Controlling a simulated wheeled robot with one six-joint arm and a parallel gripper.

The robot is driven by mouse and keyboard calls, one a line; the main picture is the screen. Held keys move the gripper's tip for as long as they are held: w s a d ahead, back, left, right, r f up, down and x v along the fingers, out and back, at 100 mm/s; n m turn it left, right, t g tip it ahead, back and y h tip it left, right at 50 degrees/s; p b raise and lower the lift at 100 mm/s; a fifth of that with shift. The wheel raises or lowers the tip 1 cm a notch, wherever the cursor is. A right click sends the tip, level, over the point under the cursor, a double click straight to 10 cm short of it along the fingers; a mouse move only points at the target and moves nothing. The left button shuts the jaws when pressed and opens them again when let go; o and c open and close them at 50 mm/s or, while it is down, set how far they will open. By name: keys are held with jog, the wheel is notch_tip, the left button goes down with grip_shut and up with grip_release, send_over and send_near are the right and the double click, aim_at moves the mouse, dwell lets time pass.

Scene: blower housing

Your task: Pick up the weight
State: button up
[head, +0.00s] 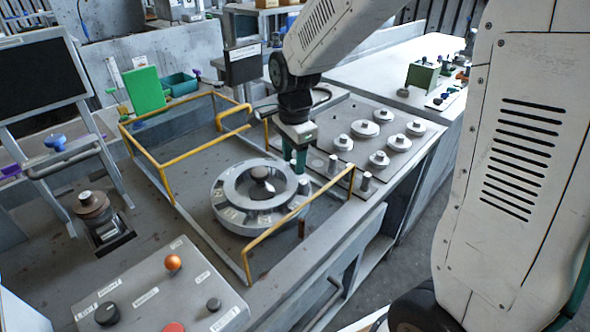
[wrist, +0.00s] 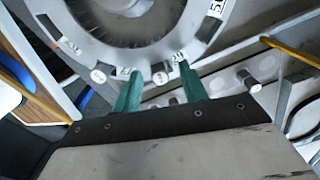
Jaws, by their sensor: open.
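I cannot tell which one the task means. Small upright silver cylinders, such as the cylinder (head: 365,181), stand on the plate's near edge. My gripper (head: 297,166) points down over the right edge of a grey ring-shaped housing (head: 229,207). Its green fingers are apart, and nothing is visibly gripped. In the wrist view, a small silver cylinder (wrist: 160,76) shows between the fingertips; whether they touch it is unclear.
A yellow rail (head: 170,182) runs around the housing's bay, close to my gripper. A control box (head: 160,290) with buttons stands at the front. A dark screen (head: 40,78) and a green panel (head: 145,90) are at left.

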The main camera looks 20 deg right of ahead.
aim_at(294, 162)
grip_shut()
notch_tip(294, 162, up, 15)
dwell(1.0)
